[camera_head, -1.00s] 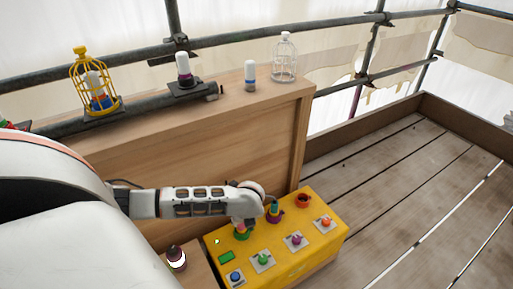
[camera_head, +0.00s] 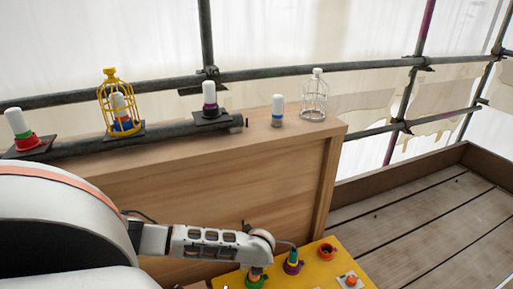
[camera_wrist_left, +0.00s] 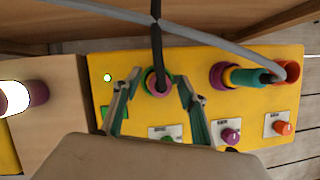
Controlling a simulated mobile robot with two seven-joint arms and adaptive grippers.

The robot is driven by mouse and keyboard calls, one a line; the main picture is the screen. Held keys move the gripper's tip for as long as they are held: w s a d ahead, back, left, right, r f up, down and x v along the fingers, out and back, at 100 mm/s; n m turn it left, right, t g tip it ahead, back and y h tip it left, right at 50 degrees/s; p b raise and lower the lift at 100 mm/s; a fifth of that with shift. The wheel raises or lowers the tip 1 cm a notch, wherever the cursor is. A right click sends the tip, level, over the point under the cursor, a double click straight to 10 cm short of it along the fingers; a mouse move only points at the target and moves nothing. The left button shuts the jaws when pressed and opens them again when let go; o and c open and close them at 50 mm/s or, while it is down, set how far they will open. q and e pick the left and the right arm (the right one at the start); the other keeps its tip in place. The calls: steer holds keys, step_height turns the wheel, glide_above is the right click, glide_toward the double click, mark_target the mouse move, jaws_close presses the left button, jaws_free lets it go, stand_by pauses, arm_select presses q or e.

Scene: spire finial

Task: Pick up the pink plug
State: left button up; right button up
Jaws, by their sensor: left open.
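The pink plug (camera_wrist_left: 160,90) shows in the left wrist view as a pink ring with a black cable, seen end-on inside a green socket (camera_wrist_left: 147,76) on the yellow box. The cable hides part of it. My left gripper (camera_wrist_left: 158,82) is open, with one finger on each side of the plug; I cannot tell whether they touch it. In the head view the left gripper (camera_head: 255,270) is over the green socket (camera_head: 256,282), and the plug is mostly hidden there. My right gripper is in neither view.
A banded plug (camera_wrist_left: 245,77) with a grey cable stands in a purple socket on the yellow box (camera_wrist_left: 198,62). An orange-red socket (camera_head: 327,251) is beyond it. Buttons line the box's near side. A wooden panel (camera_head: 230,185) rises behind, with capped lamps and cages above.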

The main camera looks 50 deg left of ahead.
arm_select(q)
steer(key=shift+r, duration=0.1)
jaws_close()
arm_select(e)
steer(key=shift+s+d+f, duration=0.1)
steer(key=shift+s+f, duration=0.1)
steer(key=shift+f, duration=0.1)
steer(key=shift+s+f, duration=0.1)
